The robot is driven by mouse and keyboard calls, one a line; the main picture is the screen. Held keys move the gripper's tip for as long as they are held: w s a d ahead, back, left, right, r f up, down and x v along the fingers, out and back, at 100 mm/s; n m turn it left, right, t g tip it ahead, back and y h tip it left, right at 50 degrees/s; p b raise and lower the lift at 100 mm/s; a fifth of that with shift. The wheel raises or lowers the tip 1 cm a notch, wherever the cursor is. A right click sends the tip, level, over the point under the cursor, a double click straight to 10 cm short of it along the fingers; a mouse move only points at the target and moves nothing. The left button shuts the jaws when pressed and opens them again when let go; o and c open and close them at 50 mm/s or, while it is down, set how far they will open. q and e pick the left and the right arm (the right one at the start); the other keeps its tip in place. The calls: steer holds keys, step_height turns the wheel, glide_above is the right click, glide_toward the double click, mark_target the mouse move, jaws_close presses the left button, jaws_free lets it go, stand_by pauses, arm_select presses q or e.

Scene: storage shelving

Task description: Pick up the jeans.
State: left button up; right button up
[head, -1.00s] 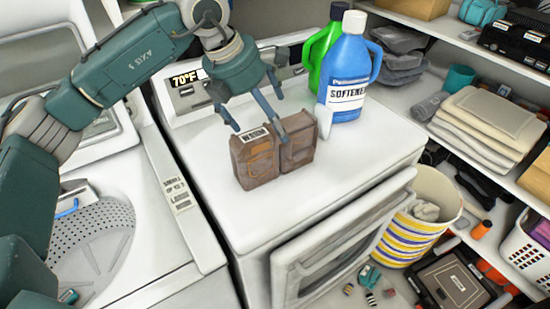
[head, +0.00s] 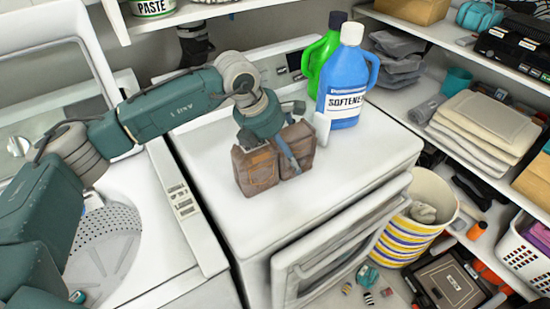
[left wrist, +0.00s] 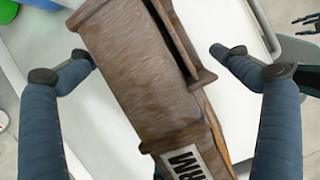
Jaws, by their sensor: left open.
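The brown folded jeans (head: 262,168) stand upright on the white dryer top, in front of the bottles. In the left wrist view the jeans (left wrist: 135,70) fill the middle, with a white label with dark letters low on them. My left gripper (head: 270,150) is directly above and around the jeans in the head view. In the left wrist view its open fingers (left wrist: 150,58) are on either side of the jeans, with a visible gap on each side. Dark finger-like parts at the upper right of that view may be my right gripper (left wrist: 304,24); their state is unclear.
A blue softener bottle (head: 346,75) and a green bottle (head: 318,58) stand close behind the jeans to the right. The open washer (head: 150,240) is at the left. A striped basket (head: 410,235) stands on the floor at the right. The dryer's front top is clear.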

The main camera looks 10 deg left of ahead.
arm_select(q)
steer(key=c, duration=1.5)
steer(key=shift+r, duration=0.1)
steer(key=shift+r, duration=0.4)
steer(key=c, duration=0.3)
step_height(320, 180, up, 18)
steer(key=b, duration=0.4)
steer(key=shift+f, duration=0.2)
steer(key=shift+c, duration=0.2)
steer(key=shift+r, duration=0.8)
